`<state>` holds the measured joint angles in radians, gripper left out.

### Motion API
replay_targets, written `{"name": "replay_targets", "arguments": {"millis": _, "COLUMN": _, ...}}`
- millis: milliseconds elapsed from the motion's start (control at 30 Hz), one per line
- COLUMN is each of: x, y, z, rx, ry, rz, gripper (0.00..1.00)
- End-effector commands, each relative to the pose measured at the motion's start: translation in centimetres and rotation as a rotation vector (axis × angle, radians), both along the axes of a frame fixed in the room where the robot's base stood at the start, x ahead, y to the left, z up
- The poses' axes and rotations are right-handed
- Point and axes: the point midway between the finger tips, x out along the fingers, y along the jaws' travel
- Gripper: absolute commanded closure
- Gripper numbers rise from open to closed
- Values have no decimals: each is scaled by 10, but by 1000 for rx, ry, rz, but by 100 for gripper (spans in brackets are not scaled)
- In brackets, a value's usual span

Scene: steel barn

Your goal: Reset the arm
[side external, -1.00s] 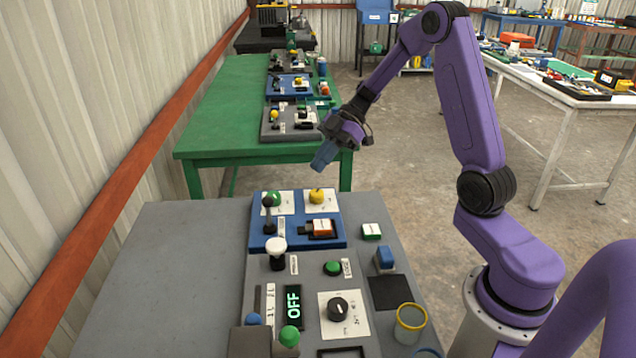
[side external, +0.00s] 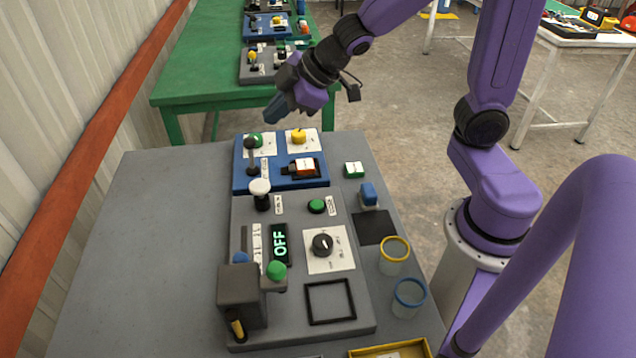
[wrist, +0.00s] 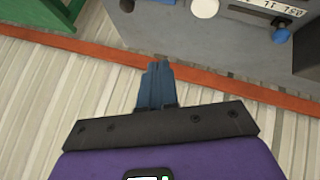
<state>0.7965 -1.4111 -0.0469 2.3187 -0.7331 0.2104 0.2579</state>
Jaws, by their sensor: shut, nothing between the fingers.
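My gripper (side external: 277,108) is shut and empty, its blue fingers pressed together. In the side external view it hangs in the air above and just beyond the far edge of the blue panel (side external: 240,178). The shut fingers also show in the wrist view (wrist: 157,72), pointing toward the wall's orange rail and the panel area. My gripper holds nothing and appears apart from everything on the table.
The grey table (side external: 130,260) bears a grey control panel (side external: 300,220) with knobs, buttons and an "OFF" display (side external: 279,243). Two cups, yellow-rimmed (side external: 394,250) and blue-rimmed (side external: 408,292), stand at the right. A green table (side external: 190,80) lies beyond. The table's left side is clear.

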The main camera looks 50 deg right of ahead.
Motion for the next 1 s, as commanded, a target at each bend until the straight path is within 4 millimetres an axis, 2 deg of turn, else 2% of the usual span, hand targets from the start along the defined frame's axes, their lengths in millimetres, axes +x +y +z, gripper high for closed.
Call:
{"name": "replay_targets", "arguments": {"millis": 33, "x": -23, "y": 1, "z": -4, "rx": -20, "ry": 47, "rz": -6, "gripper": 100}}
{"name": "replay_targets", "arguments": {"millis": 300, "x": -158, "y": -16, "z": -32, "rx": -172, "ry": 400, "rz": 6, "gripper": 100}}
{"name": "replay_targets", "arguments": {"millis": 400, "x": -199, "y": -26, "z": -37, "rx": -223, "ry": 515, "rz": 36, "gripper": 100}}
{"name": "replay_targets", "arguments": {"millis": 500, "x": -227, "y": -33, "z": -38, "rx": -259, "ry": 593, "rz": 61, "gripper": 100}}
{"name": "replay_targets", "arguments": {"millis": 667, "x": -244, "y": -38, "z": -39, "rx": -282, "ry": 643, "rz": 78, "gripper": 100}}
{"name": "replay_targets", "arguments": {"millis": 1000, "x": -243, "y": -38, "z": -39, "rx": -281, "ry": 643, "rz": 76, "gripper": 100}}
